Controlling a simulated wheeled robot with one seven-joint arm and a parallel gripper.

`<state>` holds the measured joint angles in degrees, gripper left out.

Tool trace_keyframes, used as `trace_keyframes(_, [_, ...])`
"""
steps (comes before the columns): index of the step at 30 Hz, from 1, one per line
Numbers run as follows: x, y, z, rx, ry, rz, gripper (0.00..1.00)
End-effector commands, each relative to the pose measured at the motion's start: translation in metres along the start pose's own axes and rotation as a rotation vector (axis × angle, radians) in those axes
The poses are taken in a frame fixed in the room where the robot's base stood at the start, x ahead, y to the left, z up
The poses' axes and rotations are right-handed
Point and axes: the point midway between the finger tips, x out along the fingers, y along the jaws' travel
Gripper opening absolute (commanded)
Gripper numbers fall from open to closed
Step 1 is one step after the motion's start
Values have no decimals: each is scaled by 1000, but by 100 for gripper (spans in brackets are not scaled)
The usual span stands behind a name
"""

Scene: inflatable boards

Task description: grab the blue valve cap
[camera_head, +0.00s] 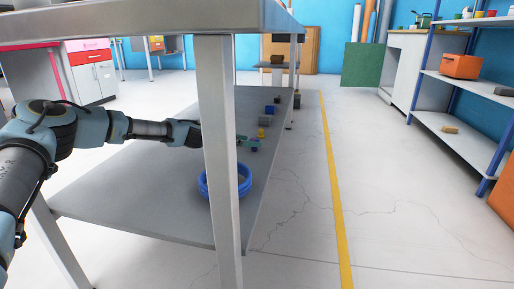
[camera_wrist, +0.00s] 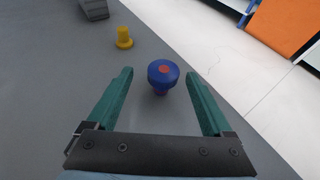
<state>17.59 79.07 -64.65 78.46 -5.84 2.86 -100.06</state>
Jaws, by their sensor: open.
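The blue valve cap (camera_wrist: 162,74) stands on the grey lower shelf in the wrist view, with a reddish patch on its top. My gripper (camera_wrist: 160,80) is open, with one green finger to the left of the cap and one to the right, and gaps show on both sides. In the head view my gripper (camera_head: 248,143) is low over the lower shelf, partly behind the table leg. I cannot make out the blue cap for certain there.
A yellow cap (camera_wrist: 124,38) stands beyond the blue one; it also shows in the head view (camera_head: 261,133). A blue ring coil (camera_head: 212,185) lies on the lower shelf (camera_head: 140,205) behind the table leg (camera_head: 220,130). The tabletop (camera_head: 130,22) is overhead. Floor to the right is clear.

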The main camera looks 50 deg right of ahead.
Motion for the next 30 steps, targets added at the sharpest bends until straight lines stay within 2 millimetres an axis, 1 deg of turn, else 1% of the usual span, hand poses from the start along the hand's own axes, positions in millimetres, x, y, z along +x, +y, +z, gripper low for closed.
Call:
trace_keyframes(5, [13, -2, -2, 2, 0, 0, 85])
trace_keyframes(9, [33, -5, -6, 5, 0, 0, 85])
trace_keyframes(12, [46, -6, -5, 3, 0, 0, 85])
trace_keyframes(15, [55, -5, -4, 3, 0, 0, 85])
trace_keyframes(23, [57, -5, -1, 2, 1, 0, 85])
trace_keyframes(24, [57, -5, -1, 2, 1, 0, 84])
trace_keyframes(25, [57, -5, -1, 2, 1, 0, 80])
trace_keyframes(30, [57, -5, -2, 2, 0, 0, 61])
